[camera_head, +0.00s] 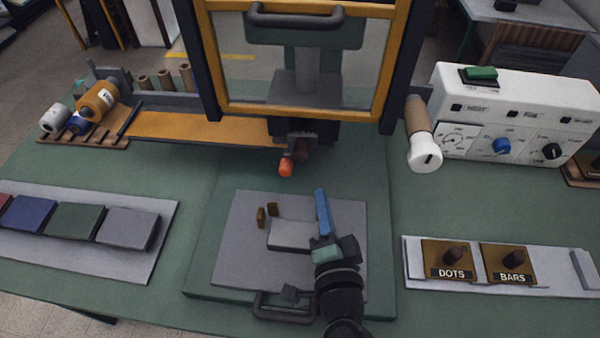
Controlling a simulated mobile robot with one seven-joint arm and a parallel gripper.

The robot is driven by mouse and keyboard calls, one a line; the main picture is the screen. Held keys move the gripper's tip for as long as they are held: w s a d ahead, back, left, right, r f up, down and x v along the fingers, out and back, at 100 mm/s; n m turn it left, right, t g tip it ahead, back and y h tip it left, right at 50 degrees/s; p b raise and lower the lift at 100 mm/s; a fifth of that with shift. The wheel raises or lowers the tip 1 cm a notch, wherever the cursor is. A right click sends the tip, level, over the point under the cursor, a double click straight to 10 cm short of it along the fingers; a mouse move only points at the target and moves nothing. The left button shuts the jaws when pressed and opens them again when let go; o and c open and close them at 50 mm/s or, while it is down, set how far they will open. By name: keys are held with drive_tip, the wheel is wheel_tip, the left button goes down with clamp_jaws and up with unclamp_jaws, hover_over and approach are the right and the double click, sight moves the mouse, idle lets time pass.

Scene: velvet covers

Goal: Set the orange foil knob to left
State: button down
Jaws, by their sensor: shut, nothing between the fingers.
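An orange-red tipped knob or handle (286,166) sticks out toward me from a dark bracket below the press frame; I cannot tell whether it is the foil knob or which way it is set. The white control box (560,108) at the right has a blue knob (502,146) and a black knob (552,151); no orange knob shows on it. My gripper (320,193) is shut and empty, over the grey plate in front of the press. It is apart from the orange-tipped knob, nearer to me and to its right.
The press frame (300,112) stands at the back centre. An orange roll (100,98) lies in a rack at the left. Coloured blocks (75,220) sit on a plate at left. DOTS (447,258) and BARS (510,262) plates lie at right. The grey plate (240,265) holds a pale block.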

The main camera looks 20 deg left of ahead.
sight(286, 167)
drive_tip(key=shift+w+a+f+p, duration=0.25)
drive_tip(key=shift+w+a+f, duration=0.2)
drive_tip(key=shift+w+a, duration=0.6)
drive_tip(key=shift+w+a+f+p, duration=0.25)
drive_tip(key=shift+w+a+f, duration=0.15)
drive_tip(key=shift+w+a, duration=0.7)
drive_tip(key=shift+w+a+f+p, duration=0.25)
drive_tip(key=shift+w+a+f, duration=0.35)
drive_tip(key=shift+a, duration=0.75)
drive_tip(key=shift+r, duration=0.15)
drive_tip(key=a, duration=0.1)
drive_tip(key=s+a, duration=0.1)
drive_tip(key=a, duration=0.3)
drive_tip(key=shift+s+a+p, duration=0.15)
drive_tip(key=shift+s+p, duration=0.1)
drive_tip(key=shift+p, duration=0.05)
drive_tip(key=shift+w+d, duration=0.1)
drive_tip(key=shift+d, duration=0.1)
drive_tip(key=shift+r, duration=0.1)
